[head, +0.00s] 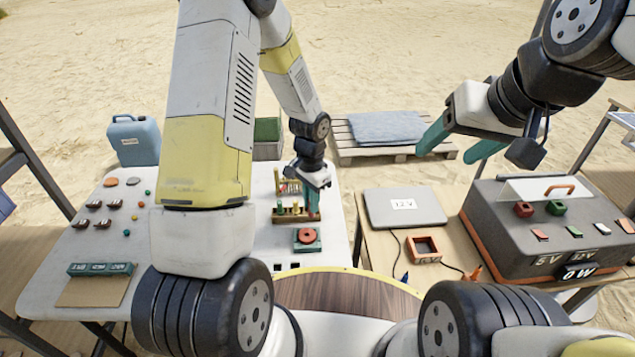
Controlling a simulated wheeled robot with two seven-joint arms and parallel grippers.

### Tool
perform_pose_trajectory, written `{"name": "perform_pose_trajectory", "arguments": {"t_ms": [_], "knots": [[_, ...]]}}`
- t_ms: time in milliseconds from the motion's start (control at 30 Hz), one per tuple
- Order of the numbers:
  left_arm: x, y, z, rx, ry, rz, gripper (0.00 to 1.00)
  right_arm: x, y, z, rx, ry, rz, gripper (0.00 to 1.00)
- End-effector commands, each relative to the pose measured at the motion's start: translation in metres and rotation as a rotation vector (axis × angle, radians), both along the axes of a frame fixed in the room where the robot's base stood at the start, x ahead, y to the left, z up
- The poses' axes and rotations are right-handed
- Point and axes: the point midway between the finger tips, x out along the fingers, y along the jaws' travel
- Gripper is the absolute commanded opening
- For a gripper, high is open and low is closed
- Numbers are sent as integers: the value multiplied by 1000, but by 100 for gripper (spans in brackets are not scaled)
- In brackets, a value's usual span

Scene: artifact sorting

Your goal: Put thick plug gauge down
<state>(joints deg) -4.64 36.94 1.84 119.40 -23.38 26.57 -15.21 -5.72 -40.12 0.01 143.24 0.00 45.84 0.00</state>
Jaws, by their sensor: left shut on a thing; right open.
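My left gripper (314,198) reaches down over the right part of the white table, its teal fingers pointing down. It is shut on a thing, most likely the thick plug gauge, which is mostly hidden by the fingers. The fingers are at the right end of a small wooden rack (290,216) with short upright pegs. I cannot tell whether the held gauge touches the rack. A teal block with a red ring (306,237) lies just in front of the rack. My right gripper (452,146) is open and empty, raised above the right side, apart from everything.
The white table (65,285) carries small brown pieces, coloured beads and a teal labelled box (102,269) on its left. A blue jerrycan (134,140) stands behind.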

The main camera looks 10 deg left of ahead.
Motion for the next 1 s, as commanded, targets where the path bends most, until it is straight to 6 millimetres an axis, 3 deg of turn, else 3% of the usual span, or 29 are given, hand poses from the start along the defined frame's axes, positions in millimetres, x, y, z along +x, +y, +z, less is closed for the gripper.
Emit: {"name": "perform_pose_trajectory", "arguments": {"t_ms": [100,367,600,967,1000], "knots": [[21,4,-2,-1,-1,2,0,0,0,0,0,0,0,65],[41,7,-4,-1,-1,1,0,0,0,0,0,0,0,65],[39,7,-38,0,1,0,0,0,0,0,0,0,0,65],[39,7,-42,0,1,0,0,0,0,0,0,0,0,65],[40,7,-42,0,0,0,23,0,0,0,0,0,0,65]]}}
